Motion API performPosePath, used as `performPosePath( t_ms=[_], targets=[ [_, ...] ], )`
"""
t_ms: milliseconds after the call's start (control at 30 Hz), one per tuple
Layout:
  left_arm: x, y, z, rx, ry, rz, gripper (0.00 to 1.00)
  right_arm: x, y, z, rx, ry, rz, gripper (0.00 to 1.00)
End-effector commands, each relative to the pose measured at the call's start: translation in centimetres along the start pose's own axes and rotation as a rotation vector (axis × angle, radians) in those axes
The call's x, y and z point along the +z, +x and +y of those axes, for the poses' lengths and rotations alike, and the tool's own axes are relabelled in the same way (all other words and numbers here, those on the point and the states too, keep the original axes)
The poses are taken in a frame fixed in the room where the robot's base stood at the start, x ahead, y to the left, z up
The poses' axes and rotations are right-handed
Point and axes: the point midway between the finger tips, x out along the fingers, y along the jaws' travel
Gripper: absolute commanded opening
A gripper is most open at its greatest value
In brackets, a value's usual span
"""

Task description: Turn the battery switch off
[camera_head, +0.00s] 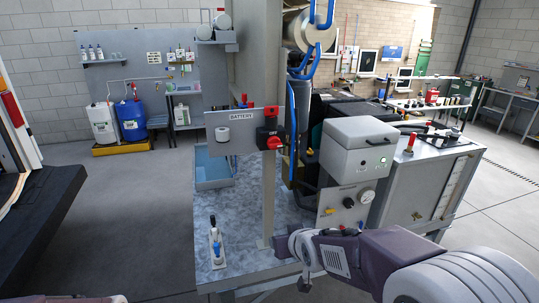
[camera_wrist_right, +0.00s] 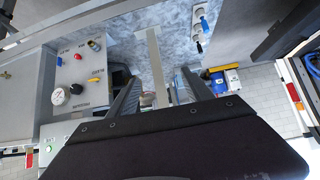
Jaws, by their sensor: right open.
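The battery switch is a black body with a red knob (camera_head: 275,142) on the right end of a grey plate (camera_head: 240,140) labelled BATTERY. The plate stands on a post above the bench, and the exact angle of the knob is too small to tell. My right gripper (camera_wrist_right: 158,80) is open in the right wrist view, its two dark fingers apart with nothing held. The post (camera_wrist_right: 153,55) shows beyond and between the fingers. I cannot make out the switch in that view. In the head view my right arm is low at right, apart from the switch. My left gripper is not in view.
A grey box with a green light (camera_head: 358,148) and a knob panel (camera_head: 346,205) stand right of the post. A blue hose (camera_head: 291,130) hangs just right of the switch. A blue tray (camera_head: 213,168) and a small toggle clamp (camera_head: 215,243) are on the bench.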

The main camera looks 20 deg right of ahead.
Motion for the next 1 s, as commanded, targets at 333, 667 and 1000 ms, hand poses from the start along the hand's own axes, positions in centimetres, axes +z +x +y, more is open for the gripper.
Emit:
performPosePath(
  t_ms=[333, 667, 1000],
  targets=[
    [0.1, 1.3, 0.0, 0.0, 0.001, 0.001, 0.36, -19.6, -8.8, -0.6, -0.031, -0.03, 0.751, 0.58],
    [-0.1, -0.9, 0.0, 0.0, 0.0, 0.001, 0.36, -22.8, -5.9, -0.8, -0.031, -0.032, 0.747, 0.58],
    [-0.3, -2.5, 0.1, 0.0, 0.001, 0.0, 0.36, -25.7, -2.3, -1.0, -0.031, -0.03, 0.75, 0.58]
  ],
)
